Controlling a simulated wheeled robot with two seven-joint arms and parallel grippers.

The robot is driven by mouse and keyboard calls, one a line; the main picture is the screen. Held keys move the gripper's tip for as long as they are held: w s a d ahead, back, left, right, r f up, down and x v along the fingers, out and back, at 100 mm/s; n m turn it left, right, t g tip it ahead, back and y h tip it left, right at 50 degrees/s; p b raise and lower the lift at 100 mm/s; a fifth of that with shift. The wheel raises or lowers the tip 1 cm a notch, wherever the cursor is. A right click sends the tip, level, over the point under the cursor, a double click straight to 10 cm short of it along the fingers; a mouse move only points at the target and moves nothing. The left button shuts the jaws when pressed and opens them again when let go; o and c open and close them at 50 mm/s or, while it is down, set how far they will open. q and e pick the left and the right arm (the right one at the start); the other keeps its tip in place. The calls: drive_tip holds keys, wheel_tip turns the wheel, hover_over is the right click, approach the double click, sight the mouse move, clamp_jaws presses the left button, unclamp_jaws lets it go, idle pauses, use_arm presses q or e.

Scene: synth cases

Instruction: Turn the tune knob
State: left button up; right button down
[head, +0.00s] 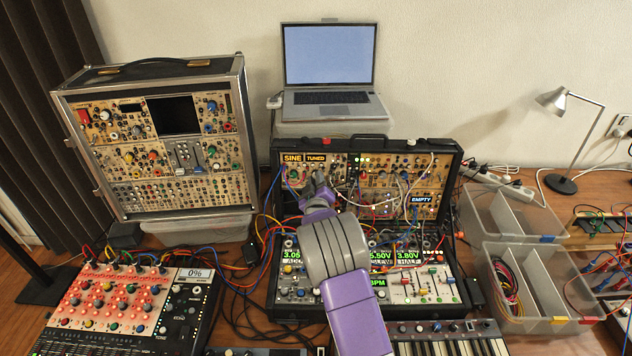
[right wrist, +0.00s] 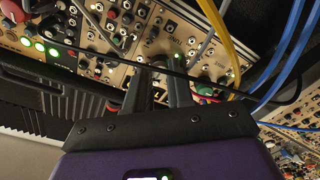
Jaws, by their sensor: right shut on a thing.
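The open black synth case (head: 458,160) stands in the middle of the table, with a panel of modules in its upright half. Yellow labels at its upper left read SINE and TUNED (head: 316,158). My right gripper (head: 318,182) reaches up to the modules just below these labels. In the right wrist view its two dark fingers (right wrist: 158,76) are shut on a small knob (right wrist: 158,62) on a tan module panel. The fingers cover most of the knob, and its marking cannot be read. In the head view the gripper hides the knob. My left gripper is not in view.
Patch cables (head: 268,240) loop around the case; in the right wrist view a yellow cable (right wrist: 224,42) and blue cables pass close right of the fingers. A laptop (head: 330,75) stands behind, a second case (head: 150,140) left, clear bins (head: 510,215) right.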

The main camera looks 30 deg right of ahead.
drive_tip(key=c, duration=1)
unclamp_jaws()
drive_tip(key=shift+s, duration=0.1)
drive_tip(key=shift+v, duration=3.7)
